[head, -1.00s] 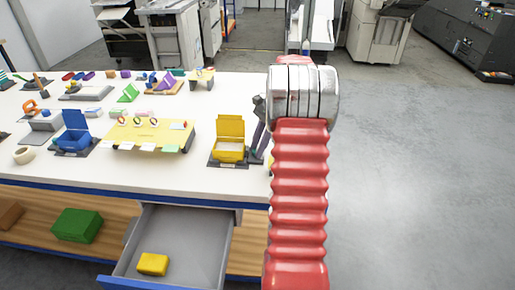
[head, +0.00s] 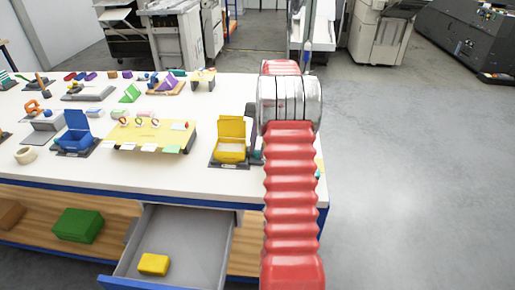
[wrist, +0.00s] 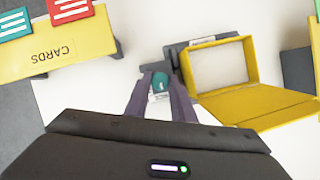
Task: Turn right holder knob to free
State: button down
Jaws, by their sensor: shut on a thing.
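The right holder is an open yellow box (head: 231,150) with its lid raised, on a dark base at the right end of the bench. It also shows in the wrist view (wrist: 262,95). Its knob is a small teal piece (wrist: 160,82) on the dark base beside the box. My gripper (wrist: 160,92) is shut on the knob, one purple-grey finger on each side. In the head view my red arm covers much of the gripper. The knob's exact turn angle is hard to read.
A blue open box (head: 75,135) and a yellow card board (head: 150,135) stand left on the white bench. An open grey drawer (head: 185,235) juts out below with a yellow block in it. Free floor lies right of the bench.

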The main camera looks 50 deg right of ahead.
jog(key=c, duration=1.5)
grip_release()
jog(key=shift+c, duration=0.2)
jog(key=shift+w+d+r, duration=0.1)
jog(key=shift+w+r, duration=0.05)
jog(key=shift+r, duration=0.2)
jog(key=v, duration=0.7)
jog(key=shift+r, duration=0.2)
